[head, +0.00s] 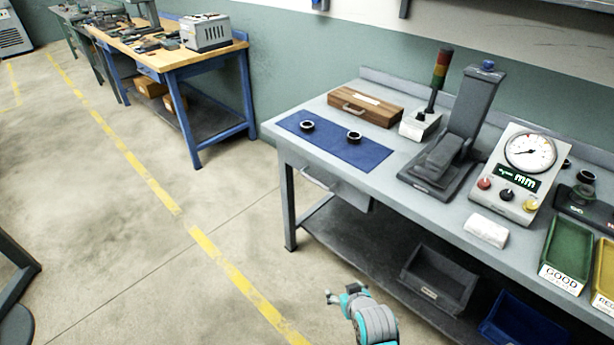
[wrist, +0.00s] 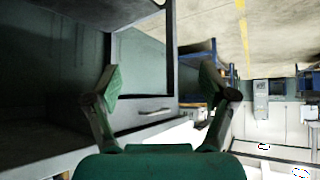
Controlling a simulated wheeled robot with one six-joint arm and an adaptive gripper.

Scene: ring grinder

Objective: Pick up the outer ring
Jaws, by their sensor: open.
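Two dark rings lie on a blue mat (head: 320,137) on the grey workbench in the head view. One ring (head: 307,126) is at the mat's left and the other ring (head: 354,137) is right of its middle. I cannot tell which is the outer ring. More dark rings (head: 585,177) show by the gauge at the right edge. My gripper (wrist: 165,80) is open and empty in the wrist view, with its green-padded fingers spread. In the head view my arm shows low at the bottom, in front of the bench and well away from the mat.
A wooden box (head: 365,103), a signal light (head: 438,80), a grey press (head: 455,140) and a dial gauge (head: 518,170) stand on the bench. A green bin (head: 567,252) marked GOOD is at the right.

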